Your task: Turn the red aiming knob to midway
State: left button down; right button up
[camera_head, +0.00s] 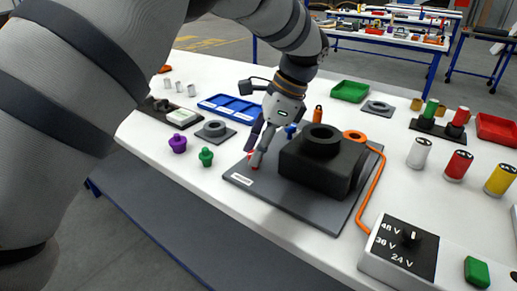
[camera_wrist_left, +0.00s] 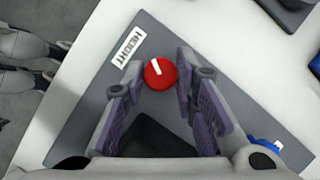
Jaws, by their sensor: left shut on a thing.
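The red aiming knob (camera_wrist_left: 159,76) is a round red disc with a white pointer line, set on a grey plate (camera_wrist_left: 75,128) beside a white label reading HEIGHT (camera_wrist_left: 128,46). In the left wrist view its white line points up and slightly left. My left gripper (camera_wrist_left: 160,71) has one finger on each side of the knob and is shut on it. In the head view the left gripper (camera_head: 255,158) reaches down to the plate's left corner, and its fingers mostly hide the red knob (camera_head: 250,155). My right gripper is not in view.
A black block (camera_head: 325,165) stands on the plate right of the gripper. A blue knob (camera_wrist_left: 265,146) is on the same plate. Purple (camera_head: 177,143) and green (camera_head: 206,156) knobs stand left on the table. A voltage box (camera_head: 385,275) is at front right.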

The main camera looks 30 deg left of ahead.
aim_at(268, 163)
pick_arm(q)
jog(key=n, duration=0.2)
jog(key=n+g+h+b, duration=0.1)
jog(key=n, duration=0.2)
jog(key=shift+w+n+g, duration=0.1)
jog(key=shift+n+g, duration=0.2)
jog(key=shift+h, duration=0.3)
jog(key=c, duration=1.3)
grip_release()
jog(key=shift+a, duration=0.1)
jog(key=v, duration=0.7)
jog(key=shift+r, duration=0.2)
